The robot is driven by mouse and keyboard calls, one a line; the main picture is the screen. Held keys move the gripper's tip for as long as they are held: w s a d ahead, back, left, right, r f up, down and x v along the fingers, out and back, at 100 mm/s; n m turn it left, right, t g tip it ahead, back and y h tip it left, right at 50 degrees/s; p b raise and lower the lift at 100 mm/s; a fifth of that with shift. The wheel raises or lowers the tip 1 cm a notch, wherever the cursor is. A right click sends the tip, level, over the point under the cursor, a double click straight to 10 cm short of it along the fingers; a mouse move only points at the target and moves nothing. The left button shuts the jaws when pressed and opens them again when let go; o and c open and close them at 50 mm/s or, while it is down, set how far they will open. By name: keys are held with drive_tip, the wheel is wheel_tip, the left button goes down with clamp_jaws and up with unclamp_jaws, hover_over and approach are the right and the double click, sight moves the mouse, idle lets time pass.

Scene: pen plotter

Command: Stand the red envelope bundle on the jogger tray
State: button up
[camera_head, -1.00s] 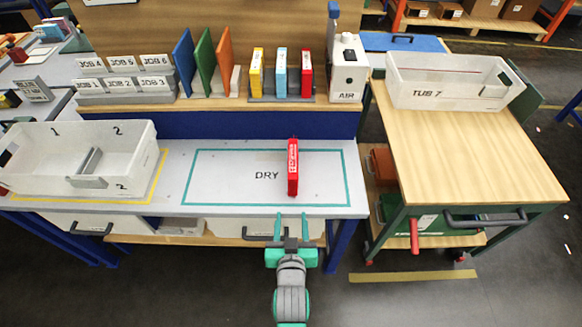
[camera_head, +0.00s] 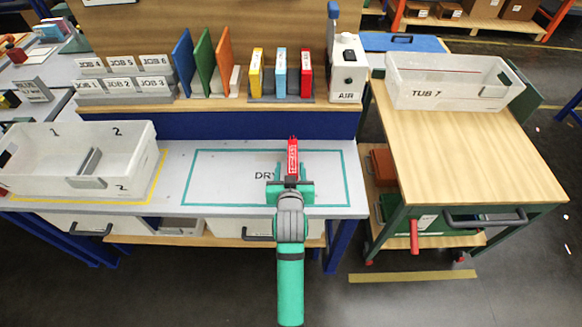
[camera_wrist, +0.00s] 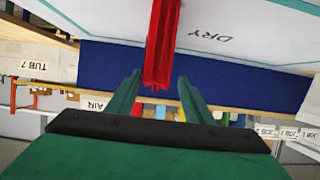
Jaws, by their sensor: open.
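A red bundle (camera_head: 293,157) with a white label stands upright on the DRY area of the table. In the wrist view, the red bundle (camera_wrist: 162,45) reaches down between the two green fingertips. My gripper (camera_head: 291,186) is at the near side of the bundle in the head view and hides its lower part. The gripper (camera_wrist: 157,88) is open, with a finger on each side of the bundle and visible gaps there. No tray is marked as a jogger, so I cannot tell which it is.
A grey rack (camera_head: 281,99) on the back shelf holds yellow, blue and red upright items. The AIR machine (camera_head: 347,70) stands to its right. A white divided bin (camera_head: 75,170) sits on the left, and TUB 7 (camera_head: 447,84) on the right cart. The DRY area is otherwise clear.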

sight(293, 161)
drive_tip(key=w, duration=0.1)
drive_tip(key=w+f, duration=0.1)
drive_tip(key=w+d, duration=0.1)
drive_tip(key=w, duration=0.1)
drive_tip(key=shift+d+f, duration=0.1)
drive_tip(key=shift+f, duration=0.25)
drive_tip(key=shift+w+a+f, duration=0.15)
drive_tip(key=shift+w+a, duration=0.05)
drive_tip(key=shift+w, duration=0.35)
clamp_jaws()
